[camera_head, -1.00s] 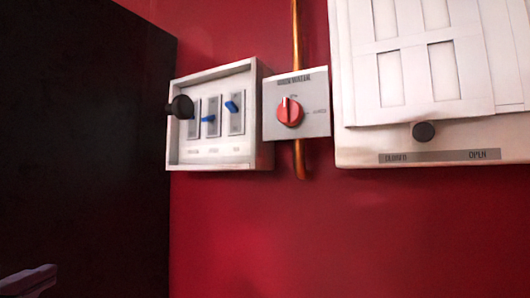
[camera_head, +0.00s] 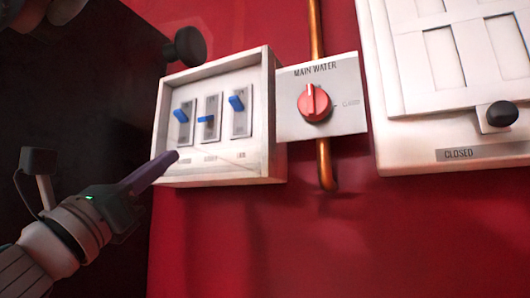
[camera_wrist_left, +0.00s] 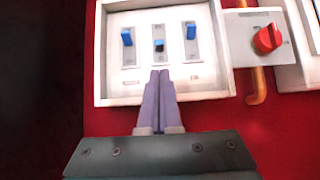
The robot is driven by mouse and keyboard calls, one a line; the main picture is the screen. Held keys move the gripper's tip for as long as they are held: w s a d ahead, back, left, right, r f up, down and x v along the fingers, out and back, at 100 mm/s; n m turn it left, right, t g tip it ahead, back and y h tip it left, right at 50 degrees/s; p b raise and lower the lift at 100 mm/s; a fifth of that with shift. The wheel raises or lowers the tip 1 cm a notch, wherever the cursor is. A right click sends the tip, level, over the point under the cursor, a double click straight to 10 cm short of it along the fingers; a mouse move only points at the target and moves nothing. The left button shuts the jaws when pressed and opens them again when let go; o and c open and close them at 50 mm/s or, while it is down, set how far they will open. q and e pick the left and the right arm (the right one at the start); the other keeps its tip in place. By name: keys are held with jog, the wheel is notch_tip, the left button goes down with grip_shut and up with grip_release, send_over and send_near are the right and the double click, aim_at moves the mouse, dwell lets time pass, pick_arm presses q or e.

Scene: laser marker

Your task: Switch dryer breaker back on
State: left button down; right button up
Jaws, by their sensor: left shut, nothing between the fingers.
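A white breaker box (camera_head: 222,176) on the red wall holds three switches with blue levers. The left lever (camera_head: 180,114) and right lever (camera_head: 237,102) sit high on their plates. The middle lever (camera_head: 206,119) sits lower; it also shows in the left wrist view (camera_wrist_left: 158,45). The labels under the switches are too blurred to read. My left gripper (camera_head: 172,157) is shut and empty, its tips at the box's lower left in the head view. In the left wrist view the closed fingers (camera_wrist_left: 160,73) point up just below the middle switch; contact cannot be told.
A main water plate with a red knob (camera_head: 314,102) adjoins the box on the right, over a copper pipe (camera_head: 325,165). A white panel with a black knob (camera_head: 502,114) and a "CLOSED" label is farther right. A dark round knob (camera_head: 186,46) is at upper left.

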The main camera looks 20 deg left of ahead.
pick_arm(q)
jog(key=p+x, duration=0.6)
jog(key=x, duration=0.3)
jog(key=shift+w+r, duration=0.2)
jog(key=shift+w, duration=0.1)
